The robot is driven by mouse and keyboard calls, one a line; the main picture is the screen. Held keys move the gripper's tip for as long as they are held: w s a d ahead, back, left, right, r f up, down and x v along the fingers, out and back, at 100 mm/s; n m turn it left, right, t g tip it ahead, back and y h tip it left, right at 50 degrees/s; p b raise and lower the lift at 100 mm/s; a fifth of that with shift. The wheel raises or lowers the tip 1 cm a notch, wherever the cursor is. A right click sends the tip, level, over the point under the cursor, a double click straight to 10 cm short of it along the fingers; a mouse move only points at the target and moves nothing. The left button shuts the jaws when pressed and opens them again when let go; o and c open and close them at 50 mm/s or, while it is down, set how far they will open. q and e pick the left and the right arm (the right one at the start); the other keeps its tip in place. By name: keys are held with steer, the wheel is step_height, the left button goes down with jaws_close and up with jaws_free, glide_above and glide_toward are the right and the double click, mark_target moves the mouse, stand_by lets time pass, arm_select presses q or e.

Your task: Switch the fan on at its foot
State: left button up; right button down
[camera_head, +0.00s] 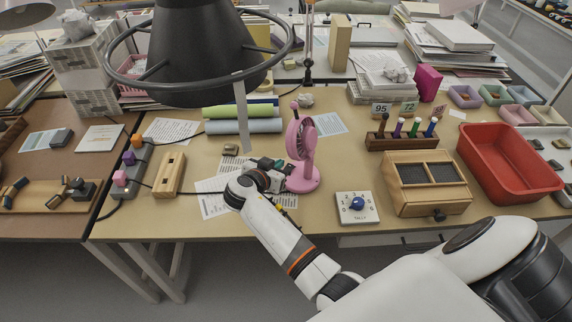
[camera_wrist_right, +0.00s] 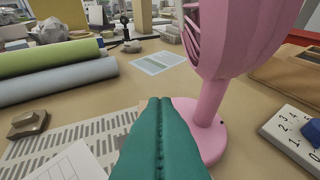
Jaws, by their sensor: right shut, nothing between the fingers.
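The pink fan (camera_head: 301,141) stands upright on the tan table, in the middle of the head view. Its round foot (camera_head: 304,180) rests on the tabletop. In the wrist view the fan (camera_wrist_right: 212,60) rises at the right, its head cut off by the top edge. A small dark spot shows on the foot (camera_wrist_right: 208,145); I cannot tell whether it is the switch. My right gripper (camera_head: 277,164) is just left of the fan's stem. Its green fingers (camera_wrist_right: 160,100) are shut and empty, with the tips left of the stem. My left gripper is not in view.
A white dial box (camera_head: 357,208) and a wooden box (camera_head: 427,190) stand right of the fan. Rolled sheets (camera_head: 240,126) lie behind my gripper, and a wooden block (camera_head: 170,174) lies left. A dark lamp shade (camera_head: 205,45) hangs above. Printed sheets lie under the gripper.

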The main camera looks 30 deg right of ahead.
mark_target(287, 166)
steer(key=x, duration=0.4)
steer(key=shift+r, duration=0.1)
steer(key=shift+w+d+f+p, duration=0.15)
steer(key=shift+d+f, duration=0.1)
steer(key=shift+f, duration=0.35)
steer(key=shift+w+d+f+p, duration=0.15)
steer(key=shift+d+f, duration=0.1)
steer(key=shift+f, duration=0.35)
steer(key=shift+w+d+f, duration=0.1)
steer(key=shift+d+f, duration=0.1)
steer(key=shift+f, duration=0.65)
steer(key=shift+w+d+y, duration=0.1)
steer(key=shift+d+y, duration=0.1)
steer(key=shift+y, duration=0.2)
steer(key=shift+f, duration=0.15)
steer(key=shift+r+p, duration=0.55)
steer(key=shift+r, duration=0.25)
